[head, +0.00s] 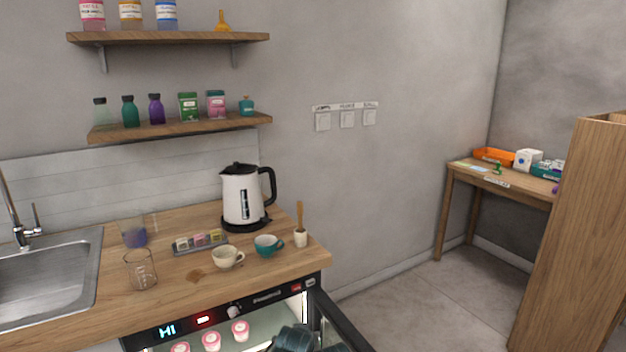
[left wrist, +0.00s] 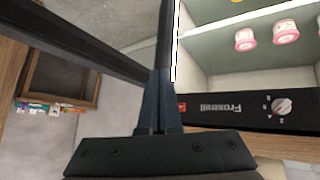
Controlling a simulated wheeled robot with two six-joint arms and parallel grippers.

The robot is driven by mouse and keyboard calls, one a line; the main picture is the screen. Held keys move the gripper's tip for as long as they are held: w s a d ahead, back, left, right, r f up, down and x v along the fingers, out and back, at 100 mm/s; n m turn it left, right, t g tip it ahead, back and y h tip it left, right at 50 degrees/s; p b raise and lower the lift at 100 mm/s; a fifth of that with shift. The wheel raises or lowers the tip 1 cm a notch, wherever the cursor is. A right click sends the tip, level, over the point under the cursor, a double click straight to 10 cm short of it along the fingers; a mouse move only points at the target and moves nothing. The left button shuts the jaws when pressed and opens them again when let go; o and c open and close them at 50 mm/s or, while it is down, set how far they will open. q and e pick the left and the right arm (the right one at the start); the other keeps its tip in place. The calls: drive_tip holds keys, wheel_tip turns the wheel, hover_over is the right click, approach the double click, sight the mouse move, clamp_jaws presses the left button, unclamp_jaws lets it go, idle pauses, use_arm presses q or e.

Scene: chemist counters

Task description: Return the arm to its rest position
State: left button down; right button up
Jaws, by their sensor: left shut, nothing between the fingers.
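My left gripper (left wrist: 162,76) is shut and empty in the left wrist view. Its dark fingers lie together, in front of the black frame of the open appliance door (left wrist: 85,40). Dark parts of my arm (head: 292,338) show at the bottom of the head view, in front of the lit, open compartment under the counter. From these views I cannot tell whether the fingers touch the door frame. My right gripper is in neither view.
The open door (head: 340,322) juts out below the counter's right end. Pink-and-white tubs (head: 211,340) stand inside the compartment. The wooden counter (head: 75,325) holds a kettle (head: 242,197), cups and glasses. Open floor (head: 400,305) lies between it and the wooden partition (head: 570,240).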

use_arm(q)
drive_tip(key=s+a+r+m+g+y+p, duration=0.1)
drive_tip(key=s+a+r+m+g+p, duration=0.1)
drive_tip(key=s, duration=0.8)
drive_tip(key=s+a+r+m+g+y+p, duration=0.1)
drive_tip(key=s+r+g+p, duration=0.4)
drive_tip(key=s, duration=0.5)
drive_tip(key=a+m+g+p, duration=0.1)
drive_tip(key=g+p, duration=0.1)
drive_tip(key=p, duration=0.1)
drive_tip(key=shift+a+y+p, duration=0.3)
drive_tip(key=shift+y, duration=0.1)
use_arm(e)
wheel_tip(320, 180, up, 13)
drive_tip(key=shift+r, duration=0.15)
